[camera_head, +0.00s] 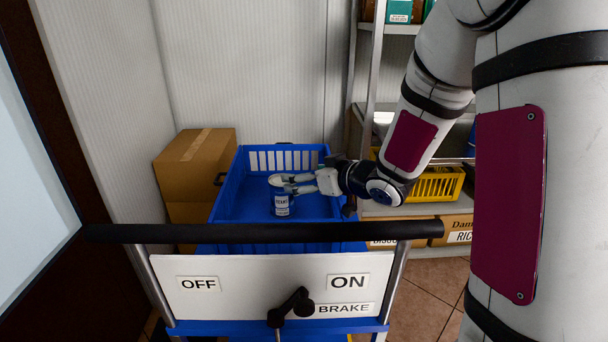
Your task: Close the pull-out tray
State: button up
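I cannot pick out a pull-out tray with certainty. A deep blue crate (226,205) with a slotted back wall sits on a trolley, behind its black push bar. The crate's near side is partly hidden by the push bar (265,233).
The trolley's white panel (255,285) carries OFF, ON and BRAKE labels and a black lever (291,306). Cardboard boxes (195,165) stand left of the crate. A shelf rack with a yellow basket (436,184) stands at right. Tiled floor (420,290) shows at lower right.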

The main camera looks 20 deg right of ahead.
aim_at(455, 150)
jog(key=i+l, duration=0.15)
jog(key=l, duration=0.2)
jog(key=i+l, duration=0.1)
jog(key=l, duration=0.3)
jog(key=i+l, duration=0.15)
jog(key=l, duration=0.2)
